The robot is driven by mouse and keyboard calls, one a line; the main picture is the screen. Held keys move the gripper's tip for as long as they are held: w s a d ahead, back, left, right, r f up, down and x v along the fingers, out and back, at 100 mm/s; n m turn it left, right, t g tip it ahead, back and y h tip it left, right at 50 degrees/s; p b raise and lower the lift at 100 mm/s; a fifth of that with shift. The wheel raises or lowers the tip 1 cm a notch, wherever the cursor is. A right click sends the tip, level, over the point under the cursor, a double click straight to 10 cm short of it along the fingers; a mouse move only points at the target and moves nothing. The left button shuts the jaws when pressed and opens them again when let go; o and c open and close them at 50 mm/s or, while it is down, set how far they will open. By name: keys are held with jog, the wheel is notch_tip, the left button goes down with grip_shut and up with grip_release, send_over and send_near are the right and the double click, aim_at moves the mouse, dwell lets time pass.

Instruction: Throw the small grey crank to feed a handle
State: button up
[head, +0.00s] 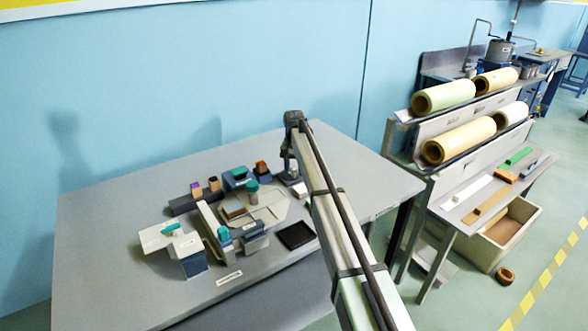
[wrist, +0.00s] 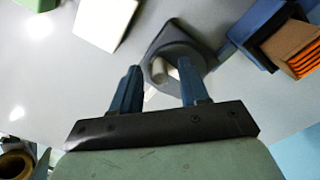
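My gripper (wrist: 160,68) points down at the table with its two blue fingers apart. In the head view my gripper (head: 289,166) is at the right end of the group of fixtures. Between and beyond the fingers in the wrist view is a dark grey base with a round hub (wrist: 160,66) and a short pale grey piece, which may be the small grey crank. The fingers overlap the base in the picture; I cannot tell whether they touch it. In the head view my gripper and arm mostly hide this spot.
A blue holder (wrist: 258,28) with orange pieces stands close at the right in the wrist view. A pale block (wrist: 104,20) lies to the left. A black tray (head: 296,236) sits near the table's front edge. The table's left part (head: 100,220) is clear.

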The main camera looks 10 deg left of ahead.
grip_shut()
jog(key=shift+n, duration=0.3)
jog(key=n, duration=0.2)
jog(key=w+n, duration=0.1)
jog(key=shift+d+n, duration=0.25)
jog(key=shift+n, duration=0.15)
jog(key=n, duration=0.2)
jog(key=w+n, duration=0.1)
jog(key=n, duration=0.1)
jog(key=shift+d+n, duration=0.15)
jog(key=shift+n, duration=0.15)
jog(key=n, duration=0.2)
jog(key=w+n, duration=0.1)
jog(key=n, duration=0.1)
jog(key=shift+w+a+n, duration=0.15)
jog(key=shift+n, duration=0.7)
jog(key=shift+w+a+n, duration=0.15)
jog(key=shift+n, duration=0.75)
jog(key=shift+w+a+n, duration=0.15)
jog(key=shift+n, duration=0.7)
